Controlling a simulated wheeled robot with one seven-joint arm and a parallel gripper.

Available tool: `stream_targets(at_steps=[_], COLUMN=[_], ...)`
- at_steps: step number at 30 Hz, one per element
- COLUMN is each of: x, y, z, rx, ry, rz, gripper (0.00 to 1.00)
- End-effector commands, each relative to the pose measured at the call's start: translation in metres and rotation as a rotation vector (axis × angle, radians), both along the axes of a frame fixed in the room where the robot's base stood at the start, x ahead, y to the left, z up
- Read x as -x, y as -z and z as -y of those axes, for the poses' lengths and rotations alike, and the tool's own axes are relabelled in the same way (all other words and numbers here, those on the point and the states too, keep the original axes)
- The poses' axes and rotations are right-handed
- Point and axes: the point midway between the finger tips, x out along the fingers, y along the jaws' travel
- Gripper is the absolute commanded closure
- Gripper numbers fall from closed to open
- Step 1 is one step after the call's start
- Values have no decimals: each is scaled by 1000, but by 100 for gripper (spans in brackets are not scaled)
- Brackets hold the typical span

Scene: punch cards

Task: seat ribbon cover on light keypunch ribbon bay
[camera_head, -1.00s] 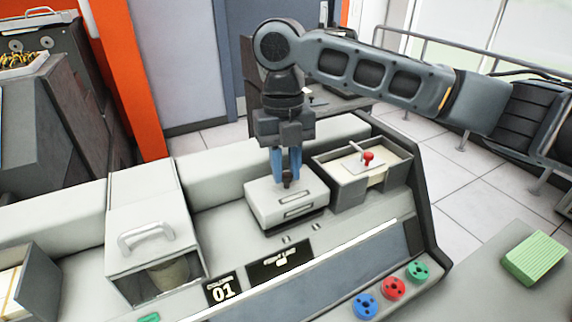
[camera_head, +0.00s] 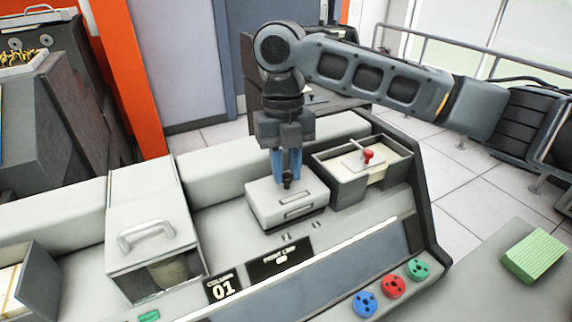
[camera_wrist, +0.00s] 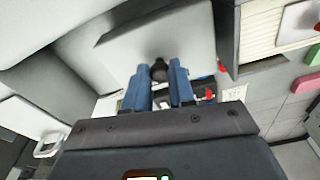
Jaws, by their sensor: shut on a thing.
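The ribbon cover (camera_head: 264,208) is a light grey box-like lid with a slot in its front and a dark knob on top. It lies over the middle of the light keypunch's deck (camera_head: 222,225), left of an open tray. My gripper (camera_head: 287,181) points down with its blue fingers shut on the knob. In the wrist view the fingers (camera_wrist: 158,80) close on either side of the dark knob (camera_wrist: 158,68), with the pale cover (camera_wrist: 165,28) beyond. The ribbon bay under the cover is hidden, and I cannot tell whether a gap is left beneath it.
The open tray (camera_head: 340,190) holds cards and a red-knobbed plate, close to the cover's right. A handled box (camera_head: 150,215) stands at the left. Blue, red and green knobs (camera_head: 392,286) are at the front right. A green card stack (camera_head: 535,256) lies at the far right.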

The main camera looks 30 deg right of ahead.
Motion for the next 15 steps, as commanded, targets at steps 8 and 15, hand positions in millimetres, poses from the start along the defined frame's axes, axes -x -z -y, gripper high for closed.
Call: stream_targets(at_steps=[8, 15], x=[0, 0], y=[8, 8], z=[0, 0], rx=[0, 0], ry=[0, 0], rz=[0, 0], gripper=[100, 100])
